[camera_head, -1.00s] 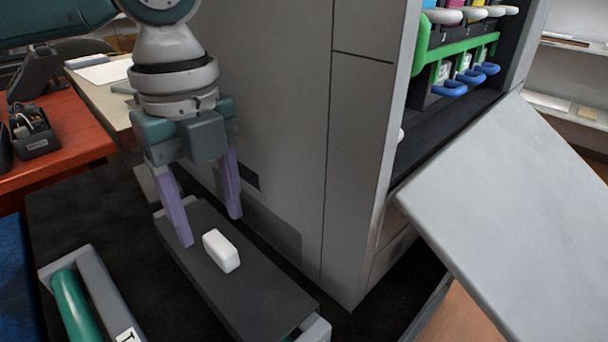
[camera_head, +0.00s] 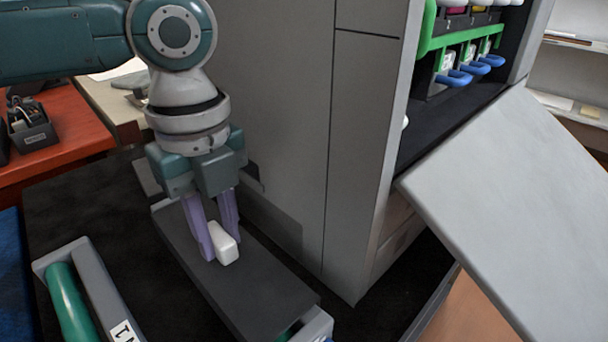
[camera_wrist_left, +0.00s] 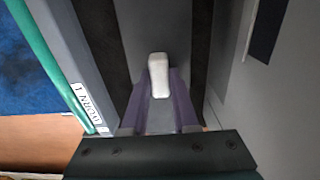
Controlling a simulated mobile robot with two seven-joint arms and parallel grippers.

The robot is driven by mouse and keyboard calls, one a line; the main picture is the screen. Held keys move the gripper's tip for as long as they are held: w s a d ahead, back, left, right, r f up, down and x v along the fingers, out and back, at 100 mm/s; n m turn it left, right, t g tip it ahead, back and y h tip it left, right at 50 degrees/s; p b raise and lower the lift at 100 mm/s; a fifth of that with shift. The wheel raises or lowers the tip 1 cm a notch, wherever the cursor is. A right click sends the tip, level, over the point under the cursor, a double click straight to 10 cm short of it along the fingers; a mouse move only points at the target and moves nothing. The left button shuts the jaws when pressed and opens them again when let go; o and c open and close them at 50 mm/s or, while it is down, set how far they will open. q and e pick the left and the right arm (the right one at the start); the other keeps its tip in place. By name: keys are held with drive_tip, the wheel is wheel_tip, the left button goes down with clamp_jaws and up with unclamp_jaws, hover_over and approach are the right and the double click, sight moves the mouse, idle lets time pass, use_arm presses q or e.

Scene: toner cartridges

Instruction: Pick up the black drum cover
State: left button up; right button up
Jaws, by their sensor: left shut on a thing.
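The black drum cover (camera_head: 255,292) is a long flat dark panel lying over a grey drum unit on the dark mat, beside the printer. A white block-shaped handle (camera_head: 226,249) stands up from its middle. My left gripper (camera_head: 221,250) points down with its purple fingers shut on the white handle. In the left wrist view the handle (camera_wrist_left: 159,76) sits between the two fingers, and the cover (camera_wrist_left: 146,28) runs beneath. The cover rests in place on the unit. My right gripper is not in view.
The grey printer (camera_head: 300,120) rises close behind the cover, with its door (camera_head: 510,200) open at right. Another drum unit with a green roller (camera_head: 70,305) lies at left. A red-brown desk (camera_head: 75,140) stands at back left.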

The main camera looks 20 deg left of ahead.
use_arm(q)
clamp_jaws()
wheel_tip(320, 180, up, 20)
drive_tip(key=p, duration=0.6)
wheel_tip(320, 180, up, 5)
drive_tip(key=p, duration=0.7)
hover_over(218, 235)
drive_tip(key=shift+f, duration=0.15)
